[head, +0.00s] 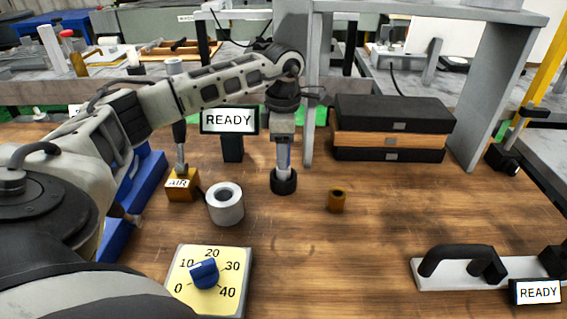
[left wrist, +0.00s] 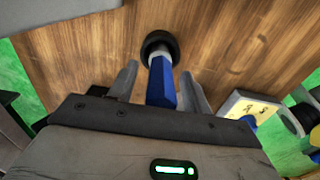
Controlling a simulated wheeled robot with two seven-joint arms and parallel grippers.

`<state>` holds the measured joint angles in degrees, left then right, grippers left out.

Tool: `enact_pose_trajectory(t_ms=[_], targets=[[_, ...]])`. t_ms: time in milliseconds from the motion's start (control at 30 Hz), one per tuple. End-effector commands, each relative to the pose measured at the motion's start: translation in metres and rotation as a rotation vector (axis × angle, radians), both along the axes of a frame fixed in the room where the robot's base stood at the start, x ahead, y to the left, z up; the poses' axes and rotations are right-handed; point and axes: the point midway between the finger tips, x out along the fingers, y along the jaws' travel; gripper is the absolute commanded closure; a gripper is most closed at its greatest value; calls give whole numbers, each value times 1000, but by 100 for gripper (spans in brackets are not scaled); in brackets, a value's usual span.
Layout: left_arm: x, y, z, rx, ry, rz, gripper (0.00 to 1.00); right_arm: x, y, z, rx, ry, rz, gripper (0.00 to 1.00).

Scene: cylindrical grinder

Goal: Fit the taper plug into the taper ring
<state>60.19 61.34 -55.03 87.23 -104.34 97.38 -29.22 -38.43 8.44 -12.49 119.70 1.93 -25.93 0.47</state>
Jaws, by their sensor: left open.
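The taper plug (head: 285,174) stands upright in a black round base on the wooden bench, with a pale metal lower part and a blue handle. In the left wrist view its blue handle (left wrist: 161,88) lies between my fingers. The likely taper ring (head: 226,204), a thick grey metal ring with a dark bore, rests on the bench left of the plug, its bore facing up. My left gripper (head: 283,154) points down over the plug, open, with its fingers (left wrist: 158,76) on either side of the handle. The fingers partly hide the handle in the head view. My right gripper is out of view.
An orange AIR block (head: 181,188) and a READY sign (head: 229,121) stand near the ring. A small brass bushing (head: 337,201) sits right of the plug. A yellow dial box (head: 212,283) is in front. Stacked cases (head: 390,128) stand behind. The front middle bench is clear.

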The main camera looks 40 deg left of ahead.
Motion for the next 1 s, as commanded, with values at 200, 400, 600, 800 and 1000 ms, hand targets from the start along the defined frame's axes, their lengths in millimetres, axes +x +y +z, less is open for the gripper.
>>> enact_pose_trajectory(t_ms=[200, 400, 600, 800, 1000], targets=[[0, 0, 0, -1, -1, 0, 59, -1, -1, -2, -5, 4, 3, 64], [0, 0, 0, -1, -1, 0, 100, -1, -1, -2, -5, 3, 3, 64], [1, 0, 1, -1, -3, 0, 100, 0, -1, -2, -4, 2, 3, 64], [1, 0, 8, -1, -5, 0, 100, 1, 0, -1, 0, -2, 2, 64], [2, -1, 32, -2, -8, 0, 100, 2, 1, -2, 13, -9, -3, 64]])
